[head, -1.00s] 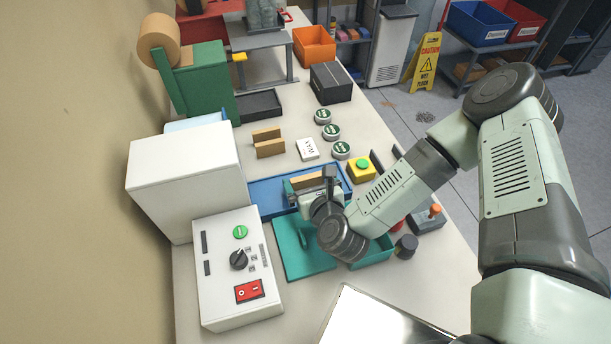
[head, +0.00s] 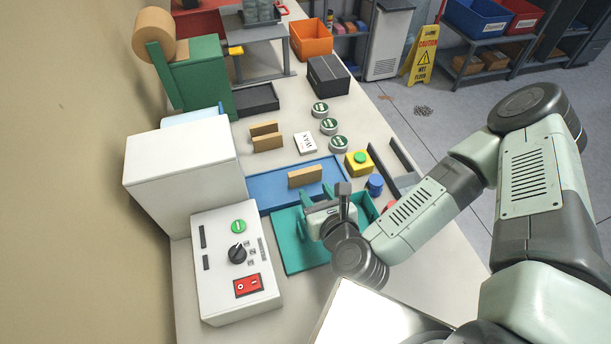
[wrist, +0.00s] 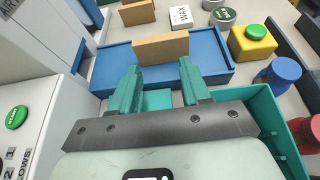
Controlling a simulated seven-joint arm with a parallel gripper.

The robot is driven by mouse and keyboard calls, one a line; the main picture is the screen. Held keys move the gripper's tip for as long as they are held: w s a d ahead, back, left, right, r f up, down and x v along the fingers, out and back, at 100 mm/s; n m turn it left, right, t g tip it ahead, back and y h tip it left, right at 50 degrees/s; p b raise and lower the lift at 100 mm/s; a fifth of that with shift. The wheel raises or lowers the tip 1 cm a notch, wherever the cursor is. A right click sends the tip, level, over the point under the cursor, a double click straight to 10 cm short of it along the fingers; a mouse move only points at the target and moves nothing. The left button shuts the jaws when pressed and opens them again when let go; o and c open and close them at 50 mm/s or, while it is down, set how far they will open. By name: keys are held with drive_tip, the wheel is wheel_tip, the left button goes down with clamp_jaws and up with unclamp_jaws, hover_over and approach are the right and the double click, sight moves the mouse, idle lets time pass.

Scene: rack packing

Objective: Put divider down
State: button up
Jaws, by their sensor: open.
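A tan divider (head: 305,177) stands on edge on the blue tray (head: 262,201), upright and free of my gripper. My gripper (head: 318,197) is open and empty on the near side of the divider. In the wrist view, the teal fingers of my gripper (wrist: 158,70) are spread apart, and the divider (wrist: 160,46) stands just beyond the fingertips, across the gap. The blue tray (wrist: 110,70) shows there under the divider and to both sides. Two more tan dividers (head: 267,143) stand on the table behind the tray.
A teal bin (wrist: 262,102) and teal board (head: 288,245) lie under my gripper. A white control box (head: 222,290) stands at the left. A yellow button box (head: 358,163), a blue knob (head: 375,184) and a white WAX block (head: 305,143) sit nearby.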

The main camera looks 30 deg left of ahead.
drive_tip(key=w+d+r+n+g+h, duration=0.3)
drive_tip(key=w+d+r+n+h, duration=0.3)
drive_tip(key=w+d+r+n, duration=0.95)
drive_tip(key=s+d+r+n+h, duration=0.1)
drive_tip(key=s+d+r+n, duration=0.2)
drive_tip(key=s+r, duration=0.25)
drive_tip(key=s+d+r+n+g+h, duration=0.1)
drive_tip(key=s+d+r+n+h, duration=0.2)
drive_tip(key=r, duration=0.4)
drive_tip(key=s+d+r+n, duration=0.2)
drive_tip(key=s+r+n, duration=0.2)
drive_tip(key=s+r, duration=0.25)
drive_tip(key=m+g, duration=0.5)
drive_tip(key=m, duration=0.2)
hover_over(305, 170)
wheel_tip(305, 170, down, 26)
drive_tip(key=shift+m, duration=0.25)
wheel_tip(305, 170, down, 6)
drive_tip(key=shift+w+d+r, duration=0.1)
drive_tip(key=shift+r, duration=0.05)
wheel_tip(305, 170, down, 6)
drive_tip(key=shift+r, duration=0.1)
clamp_jaws()
